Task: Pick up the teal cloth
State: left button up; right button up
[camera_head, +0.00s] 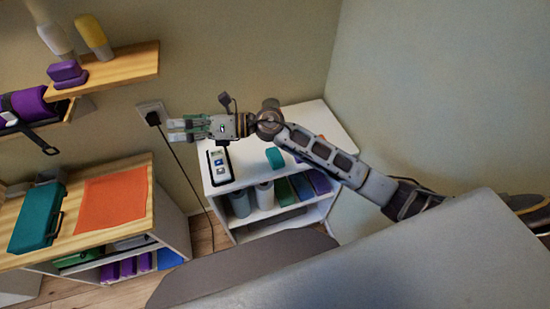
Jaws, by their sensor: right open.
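My right arm reaches in from the right over the white shelf unit. My right gripper (172,130) points left, open and empty, in front of the wall and beyond the unit's left edge. A small rounded teal thing (275,158) lies on the top of the white unit (248,165), below my right forearm; I cannot tell whether it is cloth. Folded green, blue and purple cloths (302,187) lie on the unit's upper shelf, to the right of two light cylinders. The gripper touches none of these. My left gripper is not in view.
A white panel with buttons (220,164) sits at the unit's left edge. The wooden cabinet at left bears a teal case (35,218) and an orange cloth (111,197). A wall shelf (115,68) holds bottles. A cord (185,175) hangs from the wall socket. A large grey surface (420,260) fills the lower right.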

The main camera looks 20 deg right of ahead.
notch_tip(320, 180, down, 7)
jog(key=s+d+n+g+h, duration=0.1)
jog(key=s+n+g+h, duration=0.1)
jog(key=n+g+h, duration=0.3)
jog(key=n+h, duration=0.6)
jog(key=h, duration=0.7)
send_over(276, 155)
notch_tip(276, 155, down, 7)
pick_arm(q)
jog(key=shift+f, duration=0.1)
pick_arm(e)
jog(key=shift+f, duration=0.2)
jog(key=shift+f, duration=0.1)
notch_tip(276, 155, down, 8)
jog(key=b, duration=0.3)
jog(key=shift+a, duration=0.1)
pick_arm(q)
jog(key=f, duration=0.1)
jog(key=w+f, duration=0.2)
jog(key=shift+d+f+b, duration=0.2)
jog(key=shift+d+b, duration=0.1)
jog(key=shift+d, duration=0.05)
pick_arm(e)
jog(key=shift+f, duration=0.25)
